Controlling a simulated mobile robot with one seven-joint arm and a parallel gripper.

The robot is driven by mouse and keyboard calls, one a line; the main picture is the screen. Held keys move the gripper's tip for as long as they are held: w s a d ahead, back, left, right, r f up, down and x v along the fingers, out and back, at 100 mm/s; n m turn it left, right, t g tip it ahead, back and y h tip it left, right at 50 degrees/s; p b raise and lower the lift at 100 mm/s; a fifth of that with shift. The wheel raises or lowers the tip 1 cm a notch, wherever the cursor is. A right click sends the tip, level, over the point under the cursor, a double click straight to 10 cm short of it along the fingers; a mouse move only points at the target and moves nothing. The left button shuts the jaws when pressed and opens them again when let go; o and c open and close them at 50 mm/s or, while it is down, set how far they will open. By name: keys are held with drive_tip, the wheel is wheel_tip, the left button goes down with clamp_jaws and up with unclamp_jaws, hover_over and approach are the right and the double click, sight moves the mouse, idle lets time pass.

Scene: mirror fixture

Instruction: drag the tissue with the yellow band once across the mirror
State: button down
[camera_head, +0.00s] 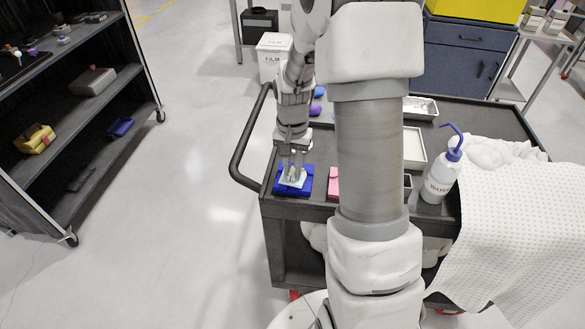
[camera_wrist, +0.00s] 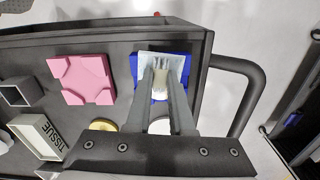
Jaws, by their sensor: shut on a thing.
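My gripper (camera_head: 294,174) is low over a blue holder (camera_head: 306,187) at the left front corner of the cart. In the wrist view my gripper's fingers (camera_wrist: 161,88) are shut on a small white piece, which looks like the tissue (camera_wrist: 160,66). A pale, light-grey square lies in the blue holder (camera_wrist: 134,64) under the fingertips; it looks like the mirror (camera_wrist: 146,58). The tissue seems to be at or just over this square; I cannot tell whether they touch. The fingers hide part of both. I cannot make out a yellow band.
A pink holder (camera_wrist: 84,78) sits beside the blue one. A tray marked TISSUE (camera_wrist: 38,135) and a small grey box (camera_wrist: 20,91) lie farther left in the wrist view. A wash bottle (camera_head: 440,178) stands at the cart's right. The cart's handle (camera_head: 243,150) curves close by.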

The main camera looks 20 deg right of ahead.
drive_tip(key=shift+r+p, duration=1.4)
drive_tip(key=shift+r, duration=0.9)
